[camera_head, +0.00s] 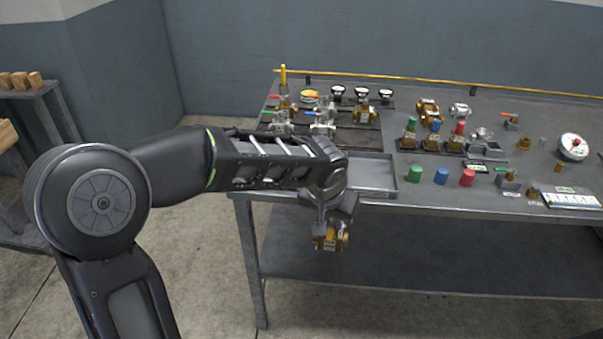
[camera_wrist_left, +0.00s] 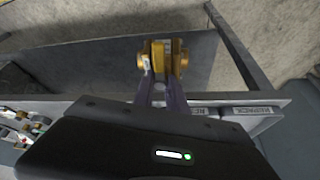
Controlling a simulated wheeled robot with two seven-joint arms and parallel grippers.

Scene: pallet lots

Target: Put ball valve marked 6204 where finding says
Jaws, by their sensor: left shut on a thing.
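A brass ball valve (camera_head: 331,238) hangs from my left gripper (camera_head: 333,215), in front of the bench's front edge and below its top. In the left wrist view, the valve (camera_wrist_left: 162,55) sits between the two fingers of my left gripper (camera_wrist_left: 160,85), which is shut on it. A small pale tag shows on the valve, but its marking is too small to read. My right gripper is not in view. No readable finding shows; a white printed card (camera_head: 572,200) lies at the right of the bench.
The grey bench (camera_head: 480,206) holds an empty-looking tray (camera_head: 372,174) behind my left wrist. Several valves and gauges stand at the back. Green (camera_head: 413,174), blue (camera_head: 441,175) and red (camera_head: 467,177) caps stand near the front. Labels, one apparently reading REPACK (camera_wrist_left: 252,110), mark the bench edge.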

